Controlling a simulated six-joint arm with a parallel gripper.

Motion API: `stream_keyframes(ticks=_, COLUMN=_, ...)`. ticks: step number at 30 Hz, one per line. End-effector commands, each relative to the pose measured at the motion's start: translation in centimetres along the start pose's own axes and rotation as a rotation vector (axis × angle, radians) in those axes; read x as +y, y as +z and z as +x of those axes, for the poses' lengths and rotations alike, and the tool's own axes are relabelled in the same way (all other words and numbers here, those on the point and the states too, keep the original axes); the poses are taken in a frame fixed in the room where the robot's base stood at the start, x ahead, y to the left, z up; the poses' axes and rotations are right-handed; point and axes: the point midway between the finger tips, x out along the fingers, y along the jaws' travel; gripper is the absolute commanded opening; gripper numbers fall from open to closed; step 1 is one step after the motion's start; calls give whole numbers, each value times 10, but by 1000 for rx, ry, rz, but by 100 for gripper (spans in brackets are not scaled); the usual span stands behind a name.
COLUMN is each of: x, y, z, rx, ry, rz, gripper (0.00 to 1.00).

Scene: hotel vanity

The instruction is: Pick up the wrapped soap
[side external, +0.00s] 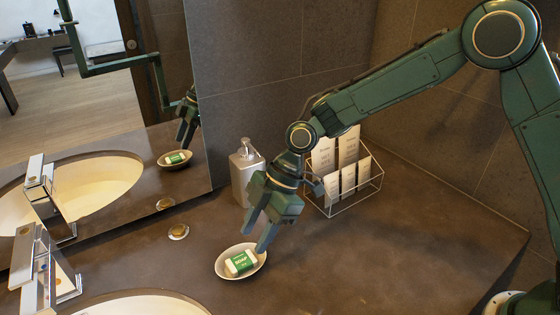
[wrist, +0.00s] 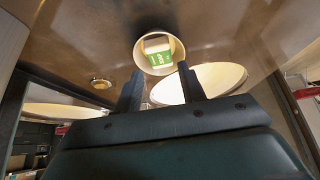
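The wrapped soap (side external: 240,263) is a small white bar with a green label, lying in an oval white dish (side external: 221,272) on the dark counter. In the wrist view the soap (wrist: 157,49) shows in the dish (wrist: 178,65), beyond my fingertips. My gripper (side external: 256,236) is open and empty, tilted downward above the dish's back edge. In the side view its right finger comes down close by the dish's rim; I cannot tell if it touches. In the wrist view my two fingers (wrist: 160,80) stand apart with nothing between them.
A pump bottle (side external: 241,177) stands just behind my gripper. A wire rack (side external: 343,190) with several cartons is at the back right. The basin (side external: 140,303) and faucet (side external: 38,270) are at the left, under a mirror (side external: 110,130). The counter's right side is clear.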

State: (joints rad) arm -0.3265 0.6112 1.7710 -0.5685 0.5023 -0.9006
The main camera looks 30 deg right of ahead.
Motion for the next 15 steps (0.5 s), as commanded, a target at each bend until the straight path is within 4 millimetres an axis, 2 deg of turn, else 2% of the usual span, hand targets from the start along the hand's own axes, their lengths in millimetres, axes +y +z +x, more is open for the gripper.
stream_keyframes(ticks=9, x=0, y=0, z=5, rx=-1, ry=0, rz=0, gripper=40)
stream_keyframes(ticks=15, x=0, y=0, z=22, rx=-1, ry=-1, rz=0, gripper=40)
